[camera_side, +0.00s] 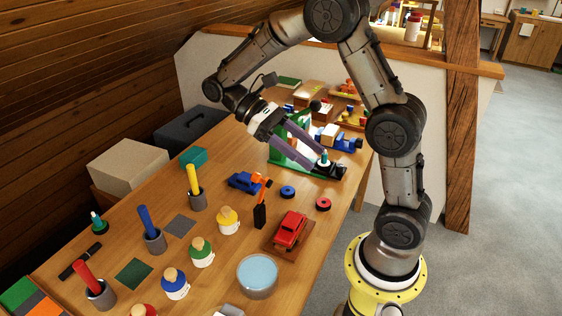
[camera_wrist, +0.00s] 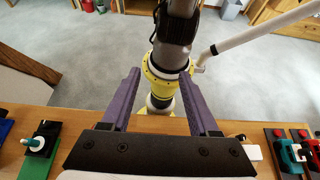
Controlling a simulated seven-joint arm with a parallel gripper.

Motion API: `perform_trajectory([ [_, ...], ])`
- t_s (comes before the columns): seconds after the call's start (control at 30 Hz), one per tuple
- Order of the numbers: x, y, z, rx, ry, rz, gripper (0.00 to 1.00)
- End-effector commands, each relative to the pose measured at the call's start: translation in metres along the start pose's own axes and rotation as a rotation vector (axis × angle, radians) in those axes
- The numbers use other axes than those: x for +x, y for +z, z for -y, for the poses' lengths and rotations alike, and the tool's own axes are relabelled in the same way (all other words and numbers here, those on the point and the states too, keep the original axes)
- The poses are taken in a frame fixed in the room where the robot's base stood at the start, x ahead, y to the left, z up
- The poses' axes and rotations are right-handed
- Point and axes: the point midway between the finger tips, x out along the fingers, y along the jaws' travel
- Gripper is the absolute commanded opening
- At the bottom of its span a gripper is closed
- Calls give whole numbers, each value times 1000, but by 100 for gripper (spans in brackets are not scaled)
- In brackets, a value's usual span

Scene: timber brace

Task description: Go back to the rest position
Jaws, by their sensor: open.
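My gripper (camera_side: 312,154) is open, with its two purple fingers spread apart. In the side view it reaches over the far part of the wooden table, beside a green stand (camera_side: 283,158) and a small teal-topped piece (camera_side: 324,158) on a dark base. Whether the fingers touch that piece cannot be told from the side view. In the wrist view the gap between the fingers (camera_wrist: 158,100) is empty and faces the table edge, the floor and my own yellow base. A green board with a teal-topped piece (camera_wrist: 38,142) lies to the left there.
The table (camera_side: 225,260) holds a red car (camera_side: 289,231), a blue truck (camera_side: 245,182), several paint jars (camera_side: 228,221) and a glass bowl (camera_side: 257,276). A white box (camera_side: 128,168) stands at the left. A timber post (camera_side: 461,120) rises at the right behind my arm.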

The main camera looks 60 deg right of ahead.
Motion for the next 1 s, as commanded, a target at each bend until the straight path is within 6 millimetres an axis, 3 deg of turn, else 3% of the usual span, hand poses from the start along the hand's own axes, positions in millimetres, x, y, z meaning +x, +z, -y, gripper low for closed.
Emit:
perform_trajectory([
  [0.13, -2, 6, 1, 0, 6, -32, 61],
  [0.27, 0, 33, 5, 1, 19, -125, 61],
  [0.4, 16, 61, 11, -3, 33, -301, 61],
  [0.5, 31, 71, 15, -5, 43, -456, 61],
  [0.8, 64, 69, 26, -13, 51, -991, 61],
  [1.0, 64, 52, 33, -14, 31, -1358, 61],
])
